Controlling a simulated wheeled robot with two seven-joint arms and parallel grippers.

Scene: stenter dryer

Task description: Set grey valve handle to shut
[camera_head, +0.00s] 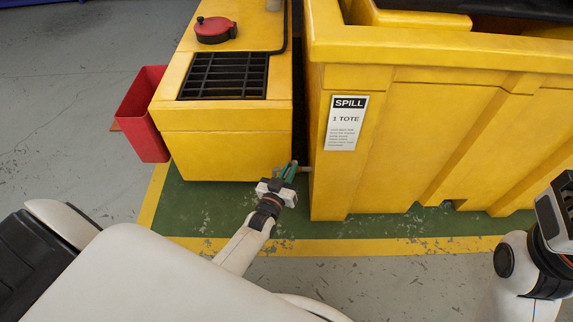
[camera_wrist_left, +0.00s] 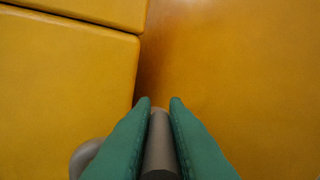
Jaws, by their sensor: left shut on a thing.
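The grey valve handle (camera_wrist_left: 160,145) is a smooth rounded bar between the green fingers of my left gripper (camera_wrist_left: 160,104) in the left wrist view. The fingers are shut on it, one on each side. In the head view my left gripper (camera_head: 289,171) reaches to the gap between the smaller yellow unit and the large yellow spill tote. Only a short pale stub of the handle (camera_head: 304,169) shows there beside the fingers. The rest of the valve is hidden. Part of my right arm shows at the right edge, but its fingers are not visible.
The yellow unit (camera_head: 225,152) with a black grille (camera_head: 225,76) and red cap (camera_head: 213,28) stands left of the gap. The spill tote (camera_head: 400,150) fills the right. A red bin (camera_head: 141,115) is at left. Green floor (camera_head: 200,205) lies in front.

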